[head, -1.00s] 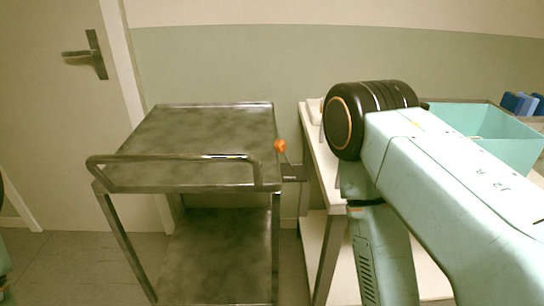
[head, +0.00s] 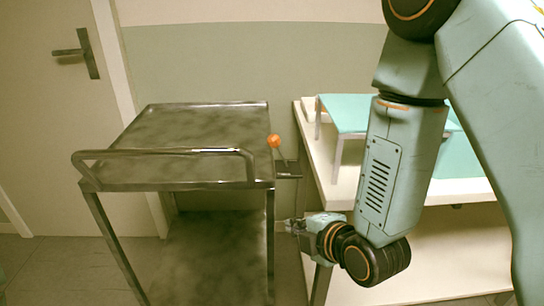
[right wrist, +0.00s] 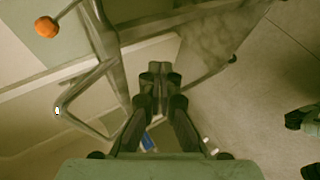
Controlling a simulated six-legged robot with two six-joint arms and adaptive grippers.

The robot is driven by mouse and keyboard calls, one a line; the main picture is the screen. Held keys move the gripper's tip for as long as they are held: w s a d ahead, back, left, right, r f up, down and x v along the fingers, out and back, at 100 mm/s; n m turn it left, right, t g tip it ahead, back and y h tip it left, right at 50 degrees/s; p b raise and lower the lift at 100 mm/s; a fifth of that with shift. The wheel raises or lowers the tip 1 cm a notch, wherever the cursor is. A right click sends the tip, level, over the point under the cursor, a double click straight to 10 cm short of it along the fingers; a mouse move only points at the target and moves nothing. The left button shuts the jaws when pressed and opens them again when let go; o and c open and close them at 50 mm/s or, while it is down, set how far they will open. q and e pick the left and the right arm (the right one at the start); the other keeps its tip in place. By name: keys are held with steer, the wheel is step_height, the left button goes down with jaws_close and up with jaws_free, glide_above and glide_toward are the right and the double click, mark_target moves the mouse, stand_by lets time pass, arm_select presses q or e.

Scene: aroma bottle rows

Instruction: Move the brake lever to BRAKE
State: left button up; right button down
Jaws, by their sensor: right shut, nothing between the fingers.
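The brake lever is a thin rod with an orange ball knob (head: 274,141). It rises from a dark bracket at the right side of the metal cart (head: 190,180), tilted with its knob toward the left. Its BRAKE marking cannot be read. My right gripper (head: 288,226) is below the knob and bracket, beside the cart's right leg, shut and empty. In the right wrist view the shut fingers (right wrist: 160,68) point at the cart's frame, and the orange knob (right wrist: 46,27) is at the upper left, apart from them. My left gripper is not in view.
The cart has a rail handle (head: 165,152) at its front and a lower shelf. A white table (head: 470,190) with a teal piece (head: 350,110) stands close on the right. My right arm hides part of it. A door (head: 60,120) is at the left.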

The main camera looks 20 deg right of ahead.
steer(key=w+r+n+t+y, duration=0.1)
steer(key=w+r+n+t, duration=0.2)
steer(key=r+n, duration=0.3)
step_height(320, 180, up, 4)
steer(key=shift+w+a+r+n+t+b, duration=0.1)
steer(key=shift+w+a+n+t+b, duration=0.3)
steer(key=shift+w, duration=0.35)
steer(key=b+x, duration=0.1)
steer(key=x, duration=0.2)
steer(key=d+x, duration=0.1)
steer(key=x, duration=0.3)
steer(key=d+b+x, duration=0.1)
steer(key=x, duration=0.2)
steer(key=shift+w+a+r+b, duration=0.1)
steer(key=shift+w+r+b, duration=0.15)
steer(key=shift+w, duration=0.35)
steer(key=shift+w+d+r, duration=0.15)
steer(key=shift+w+d, duration=0.15)
steer(key=shift+d, duration=0.25)
steer(key=shift+w+d+r, duration=0.1)
